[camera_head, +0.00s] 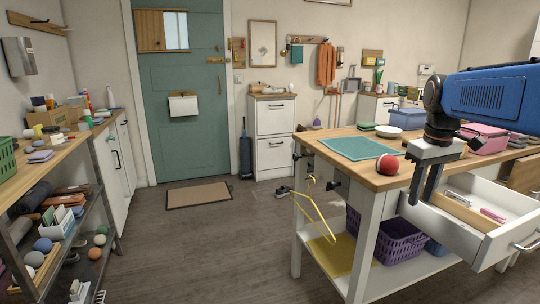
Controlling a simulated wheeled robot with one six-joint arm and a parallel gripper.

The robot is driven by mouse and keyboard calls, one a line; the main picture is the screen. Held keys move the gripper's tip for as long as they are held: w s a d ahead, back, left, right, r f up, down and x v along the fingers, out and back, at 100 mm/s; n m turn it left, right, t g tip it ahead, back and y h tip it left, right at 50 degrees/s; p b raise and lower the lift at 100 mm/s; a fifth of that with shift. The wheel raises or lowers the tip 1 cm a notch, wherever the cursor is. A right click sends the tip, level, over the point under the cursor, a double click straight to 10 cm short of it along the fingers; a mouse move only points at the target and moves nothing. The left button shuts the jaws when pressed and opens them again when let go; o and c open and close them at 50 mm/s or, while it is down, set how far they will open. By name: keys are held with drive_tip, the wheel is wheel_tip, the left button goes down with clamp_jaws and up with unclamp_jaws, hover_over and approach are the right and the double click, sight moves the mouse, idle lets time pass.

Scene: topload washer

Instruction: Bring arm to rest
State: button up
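My arm reaches in from the right with a blue link. My gripper (422,190) hangs from it with its fingers pointing down, in front of the table's near edge and beside the open drawer (462,238). A gap shows between the two fingers, and nothing is held there. A red ball (388,165) sits on the wooden tabletop (350,179) to the left of the gripper, apart from it.
The tabletop also bears a teal mat (358,149), a white bowl (388,132) and a pink box (485,139). A purple basket (400,243) stands on the lower shelf. Shelves line the left wall. The middle floor (205,240) is clear.

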drive_tip(key=s+a+f+m+t, duration=0.1)
drive_tip(key=s+a+f, duration=0.4)
drive_tip(key=s, duration=0.6)
drive_tip(key=s+a+f+m+t, duration=0.2)
drive_tip(key=s+a+f, duration=0.3)
drive_tip(key=s+f, duration=0.5)
drive_tip(key=shift+s+f+t, duration=0.25)
drive_tip(key=shift+s+t, duration=0.05)
drive_tip(key=shift+s, duration=0.15)
